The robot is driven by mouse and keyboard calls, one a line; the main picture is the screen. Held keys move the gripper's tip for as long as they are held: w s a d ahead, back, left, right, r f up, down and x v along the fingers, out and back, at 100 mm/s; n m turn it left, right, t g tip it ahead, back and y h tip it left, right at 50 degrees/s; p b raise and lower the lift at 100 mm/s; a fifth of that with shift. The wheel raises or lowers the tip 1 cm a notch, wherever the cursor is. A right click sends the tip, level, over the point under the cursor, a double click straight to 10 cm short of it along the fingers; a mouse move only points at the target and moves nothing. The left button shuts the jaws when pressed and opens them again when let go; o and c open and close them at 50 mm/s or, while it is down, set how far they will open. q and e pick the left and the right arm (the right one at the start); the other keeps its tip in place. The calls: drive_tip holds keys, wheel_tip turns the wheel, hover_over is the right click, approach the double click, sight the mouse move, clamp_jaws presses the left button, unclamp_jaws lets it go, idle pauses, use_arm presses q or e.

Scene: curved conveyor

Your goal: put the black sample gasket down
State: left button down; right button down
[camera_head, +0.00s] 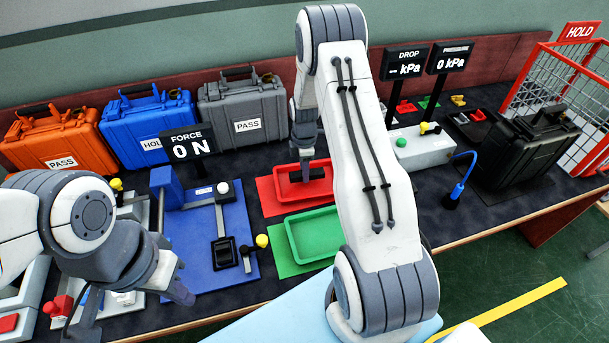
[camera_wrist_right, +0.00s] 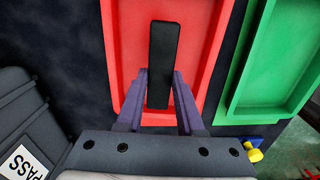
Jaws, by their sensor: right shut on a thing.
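The black sample gasket (camera_wrist_right: 165,50) is a dark strip between the fingers of my right gripper (camera_wrist_right: 160,88) in the right wrist view. My right gripper is shut on it, over the red tray (camera_wrist_right: 113,45). In the head view my right gripper (camera_head: 304,168) points down at the red tray (camera_head: 283,203); the gasket is hard to make out there. Whether the gasket touches the tray floor, I cannot tell. My left gripper (camera_head: 178,290) is at the lower left, apart from the gasket; its jaw opening is unclear.
A green tray (camera_head: 290,248) lies in front of the red one. A blue test stand (camera_head: 180,255) with a force display (camera_head: 187,145) stands left. Orange (camera_head: 60,140), blue (camera_head: 148,125) and grey (camera_head: 243,110) cases line the back. A black case (camera_head: 530,150) stands right.

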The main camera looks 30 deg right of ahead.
wheel_tip(320, 180, down, 3)
drive_tip(key=shift+r, duration=0.15)
drive_tip(key=shift+f, duration=0.25)
drive_tip(key=c, duration=0.5)
unclamp_jaws()
drive_tip(key=shift+r, duration=0.1)
drive_tip(key=shift+c, duration=0.2)
